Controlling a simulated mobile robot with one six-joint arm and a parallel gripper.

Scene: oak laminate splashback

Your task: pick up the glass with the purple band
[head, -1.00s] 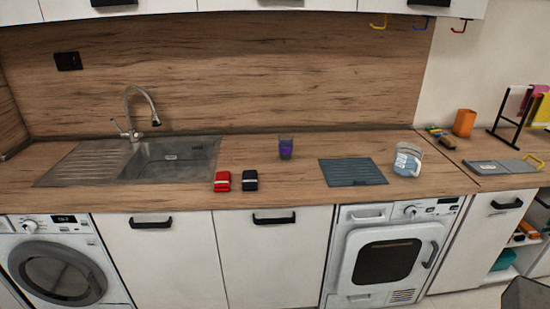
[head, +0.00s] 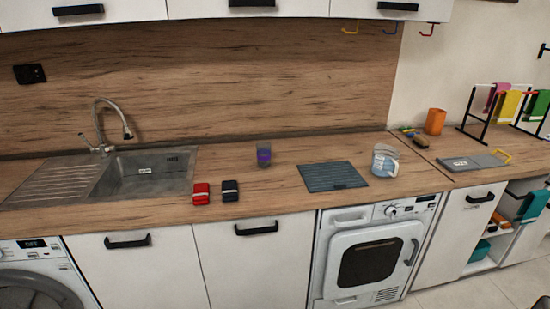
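The glass with the purple band (head: 264,154) stands upright on the wooden counter (head: 290,205), near the splashback and to the right of the sink. It is small and clear-grey, with purple around its middle. Nothing stands directly against it. My gripper does not show clearly in the head view; only a small dark shape sits at the bottom right corner, and I cannot tell what it is.
A red item (head: 201,193) and a black item (head: 230,190) lie in front of the glass, to its left. A grey ribbed mat (head: 331,176) and a clear jug (head: 385,161) are to its right. The sink (head: 150,174) is at left. An orange cup (head: 435,121) stands farther right.

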